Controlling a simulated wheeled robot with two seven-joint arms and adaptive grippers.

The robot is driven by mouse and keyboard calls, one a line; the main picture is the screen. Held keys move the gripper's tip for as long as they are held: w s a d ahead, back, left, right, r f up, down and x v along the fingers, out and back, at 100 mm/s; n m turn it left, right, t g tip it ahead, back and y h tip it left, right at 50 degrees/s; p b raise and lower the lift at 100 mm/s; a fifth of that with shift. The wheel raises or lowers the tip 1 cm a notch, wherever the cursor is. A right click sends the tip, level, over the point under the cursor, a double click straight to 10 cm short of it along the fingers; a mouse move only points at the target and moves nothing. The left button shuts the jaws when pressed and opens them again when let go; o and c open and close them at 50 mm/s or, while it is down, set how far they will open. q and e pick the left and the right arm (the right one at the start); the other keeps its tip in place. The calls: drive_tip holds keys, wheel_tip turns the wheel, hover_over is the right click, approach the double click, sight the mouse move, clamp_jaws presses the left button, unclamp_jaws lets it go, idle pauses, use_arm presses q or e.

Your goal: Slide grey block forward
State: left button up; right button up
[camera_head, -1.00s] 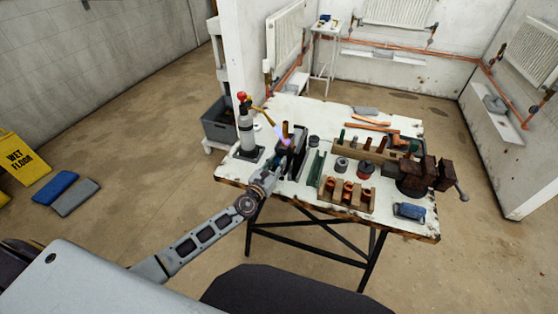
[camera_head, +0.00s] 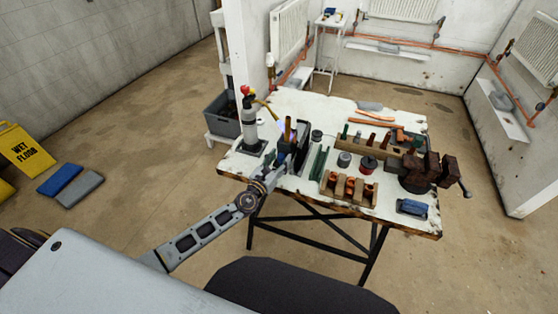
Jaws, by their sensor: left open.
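A dark grey block-like holder (camera_head: 302,138) stands upright on the left part of the worktable, with an orange-brown piece showing above it. I cannot tell for certain that it is the grey block. My left gripper (camera_head: 285,152) is open at the near side of this holder, very close to it. The gripper hides part of the holder's front, and I cannot tell whether they touch. My right gripper is not in view.
A torch cylinder (camera_head: 249,122) stands left of the gripper on the worktable (camera_head: 345,105). A green strip (camera_head: 319,162), wooden fitting rack (camera_head: 349,189), vise (camera_head: 424,172) and blue item (camera_head: 411,207) lie to the right. The table's near-left edge is close to my arm.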

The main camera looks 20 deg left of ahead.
use_arm(q)
drive_tip(key=s+a, duration=0.2)
drive_tip(key=s, duration=1)
drive_tip(key=shift+a, duration=0.15)
idle(0.5)
drive_tip(key=shift+w, duration=0.1)
idle(0.6)
